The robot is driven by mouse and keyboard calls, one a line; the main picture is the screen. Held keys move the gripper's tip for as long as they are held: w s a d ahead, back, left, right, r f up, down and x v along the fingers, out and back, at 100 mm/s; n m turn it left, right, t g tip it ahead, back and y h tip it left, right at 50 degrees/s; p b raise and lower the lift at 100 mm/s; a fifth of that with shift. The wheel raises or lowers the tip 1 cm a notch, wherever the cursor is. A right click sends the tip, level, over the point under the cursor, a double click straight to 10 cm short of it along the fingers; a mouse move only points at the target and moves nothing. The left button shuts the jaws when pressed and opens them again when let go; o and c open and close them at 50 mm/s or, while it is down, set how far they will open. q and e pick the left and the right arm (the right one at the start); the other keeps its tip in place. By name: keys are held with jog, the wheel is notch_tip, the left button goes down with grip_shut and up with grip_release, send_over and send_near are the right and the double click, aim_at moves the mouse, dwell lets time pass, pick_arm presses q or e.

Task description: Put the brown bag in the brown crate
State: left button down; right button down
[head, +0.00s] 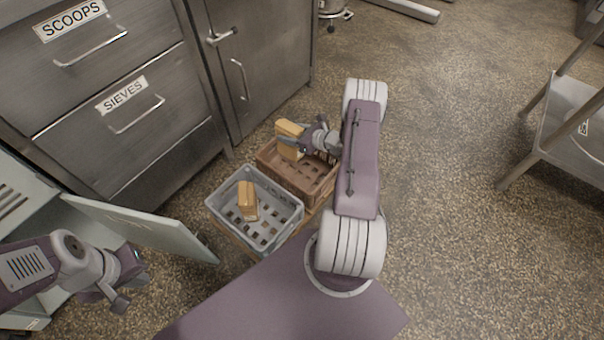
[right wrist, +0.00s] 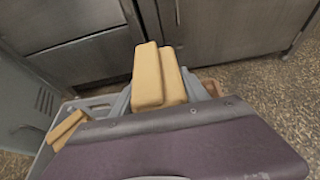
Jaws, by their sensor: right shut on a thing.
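A brown bag (head: 287,138) is held by my right gripper (head: 304,143) over the far left side of the brown crate (head: 322,186) in the head view. In the right wrist view the bag (right wrist: 150,78) stands between the fingers of the right gripper (right wrist: 160,98), which is shut on it. The crate's far left corner is partly hidden by the bag and gripper, so I cannot tell whether the bag touches it. My left gripper (head: 128,291) is empty at lower left, well away from the crates, and its fingers look apart.
A grey crate (head: 224,220) stands beside the brown crate with another brown bag (head: 247,203) in it. An open pale cabinet door (head: 140,226) is to its left. Steel drawers and cabinets (head: 165,125) stand behind. A steel rack (head: 565,125) is at right; floor between is clear.

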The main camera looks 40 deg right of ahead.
jog(key=shift+w+d+f+m+h, duration=0.2)
jog(key=shift+d+f, duration=0.25)
jog(key=shift+f, duration=0.15)
jog(key=shift+w+d+f+m+h, duration=0.1)
jog(key=shift+d+f+h, duration=0.1)
jog(key=shift+d+f, duration=0.3)
jog(key=f+b, duration=0.3)
jog(key=f, duration=0.2)
jog(key=f+b, duration=0.4)
jog(key=f, duration=0.1)
jog(key=shift+s+a+f, duration=0.1)
jog(key=shift+a+f, duration=0.1)
jog(key=shift+r, duration=0.2)
jog(key=shift+f, duration=0.2)
jog(key=c, duration=0.6)
grip_release()
jog(key=shift+r, duration=0.15)
